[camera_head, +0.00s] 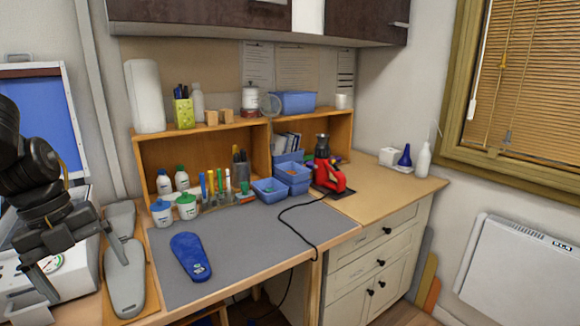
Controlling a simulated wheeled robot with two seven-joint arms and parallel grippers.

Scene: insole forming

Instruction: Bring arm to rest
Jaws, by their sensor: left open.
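My left gripper (38,285) shows at the left edge of the head view, at the end of my dark arm, in front of a white machine. It is open and I see nothing between its fingers. A blue insole (190,256) lies flat on the grey mat (262,243), apart from the gripper and to its right. Two grey foot-shaped forms (124,278) stand on a board just right of the gripper. My right gripper is not in view.
The white machine (75,262) with a dial is behind and below my left gripper. Jars (187,207), tools and blue bins (269,190) line the mat's back edge. A red heat tool (330,178) with a black cable stands right. The mat's middle is clear.

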